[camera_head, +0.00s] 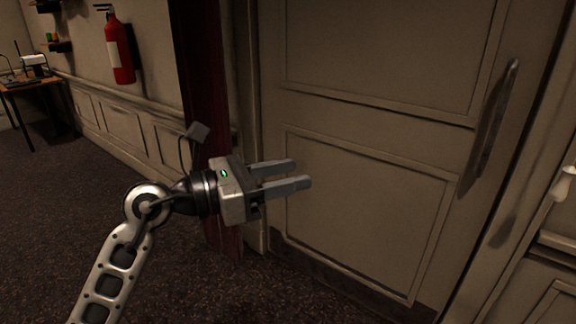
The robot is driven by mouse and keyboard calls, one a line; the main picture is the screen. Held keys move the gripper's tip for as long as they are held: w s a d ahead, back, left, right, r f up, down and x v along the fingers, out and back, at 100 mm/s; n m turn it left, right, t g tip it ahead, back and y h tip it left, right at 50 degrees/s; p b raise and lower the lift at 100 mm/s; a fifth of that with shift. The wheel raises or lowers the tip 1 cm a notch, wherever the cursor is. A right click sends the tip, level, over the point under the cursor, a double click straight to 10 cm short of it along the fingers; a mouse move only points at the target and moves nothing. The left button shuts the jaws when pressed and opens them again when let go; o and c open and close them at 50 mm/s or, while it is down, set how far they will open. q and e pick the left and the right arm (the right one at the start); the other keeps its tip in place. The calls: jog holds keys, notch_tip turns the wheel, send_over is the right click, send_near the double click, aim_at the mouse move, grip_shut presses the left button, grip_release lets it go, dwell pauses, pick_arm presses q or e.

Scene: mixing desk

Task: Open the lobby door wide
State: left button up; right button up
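The lobby door (370,140) is a beige panelled door filling the middle and right of the head view. It appears shut in its frame. A long vertical metal handle or plate (489,130) is on its right side. My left gripper (306,173) is in front of the door's left part, its two fingers pointing right, with a gap between them and nothing held. It is well to the left of the handle. I cannot tell whether it touches the door. My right gripper is not in view.
A dark red curtain or post (205,75) stands left of the door frame. A red fire extinguisher (118,50) hangs on the left wall. A small desk (32,82) stands at the far left. A pale knob-like object (563,184) is at the right edge. Dark carpet (60,220) is clear at left.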

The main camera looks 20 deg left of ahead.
pick_arm(q)
jog(key=shift+w+d, duration=0.2)
jog(key=shift+d, duration=0.05)
grip_shut()
dwell(0.4)
dwell(0.5)
dwell(0.4)
grip_release()
